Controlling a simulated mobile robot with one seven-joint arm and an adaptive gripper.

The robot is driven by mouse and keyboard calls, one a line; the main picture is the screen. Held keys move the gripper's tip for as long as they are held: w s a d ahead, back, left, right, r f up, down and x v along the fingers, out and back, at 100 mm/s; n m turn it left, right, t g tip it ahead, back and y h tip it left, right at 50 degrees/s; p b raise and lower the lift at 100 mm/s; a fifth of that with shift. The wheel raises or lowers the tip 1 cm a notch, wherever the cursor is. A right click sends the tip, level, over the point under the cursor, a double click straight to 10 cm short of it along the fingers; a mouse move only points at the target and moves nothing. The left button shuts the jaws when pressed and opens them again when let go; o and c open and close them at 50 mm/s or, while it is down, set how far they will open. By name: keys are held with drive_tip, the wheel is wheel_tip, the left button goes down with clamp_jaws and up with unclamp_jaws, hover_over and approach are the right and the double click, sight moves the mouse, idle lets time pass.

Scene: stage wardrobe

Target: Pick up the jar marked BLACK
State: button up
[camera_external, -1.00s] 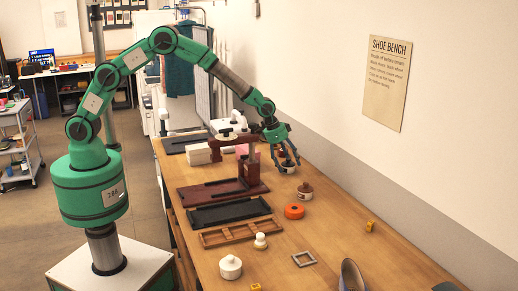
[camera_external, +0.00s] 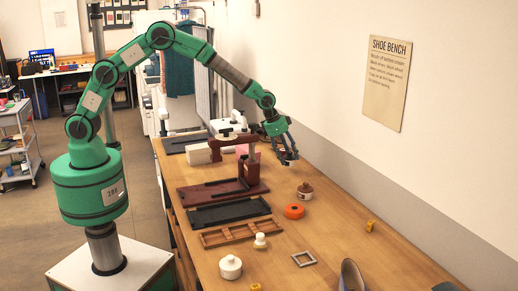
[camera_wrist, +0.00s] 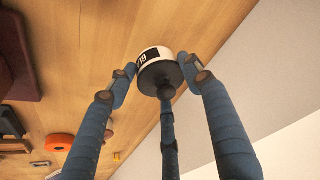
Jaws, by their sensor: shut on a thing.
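In the wrist view a white jar (camera_wrist: 153,53) with a dark knobbed lid sits between the blue fingers of my gripper (camera_wrist: 160,72). Its black label shows the letters "BL"; the rest is turned out of sight. The fingers are shut on the jar at its sides. In the external view my gripper (camera_external: 287,157) hangs over the far right part of the bench, and the jar is mostly hidden among the fingers there.
A dark red stand (camera_external: 250,168) is to the left. The wall runs along the right.

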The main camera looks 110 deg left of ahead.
wheel_tip(320, 180, up, 7)
drive_tip(key=shift+f+p, duration=0.15)
drive_tip(key=shift+p, duration=0.35)
